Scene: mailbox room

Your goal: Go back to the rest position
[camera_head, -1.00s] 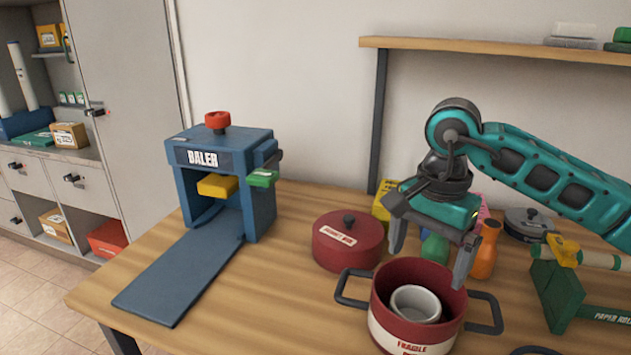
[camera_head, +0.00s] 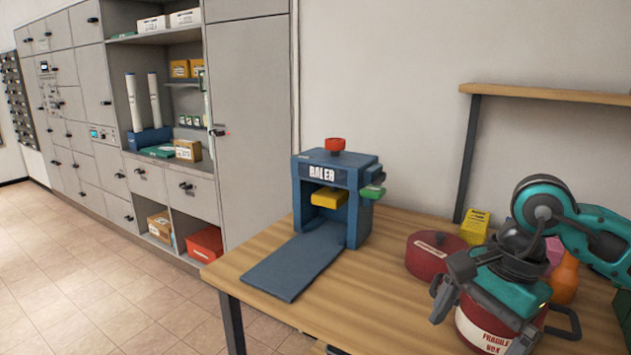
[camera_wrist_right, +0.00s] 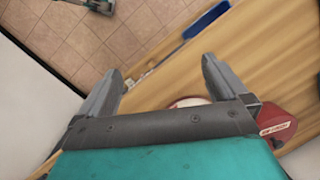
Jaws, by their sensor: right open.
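The gripper hides much of the pot. In the right wrist view my right gripper (camera_wrist_right: 162,92) has its two fingers wide apart with nothing between them. A pale round rim (camera_wrist_right: 190,102) shows just beyond the gripper body there. My left gripper is not in the head view.
The blue baler (camera_head: 335,200) stands on the wooden table (camera_head: 390,285), its ramp toward the front. A red lidded pot (camera_head: 432,255) and a yellow box (camera_head: 475,226) stand near my right arm. A wooden shelf (camera_head: 550,95) is above. Tiled floor (camera_head: 90,290) is free at left.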

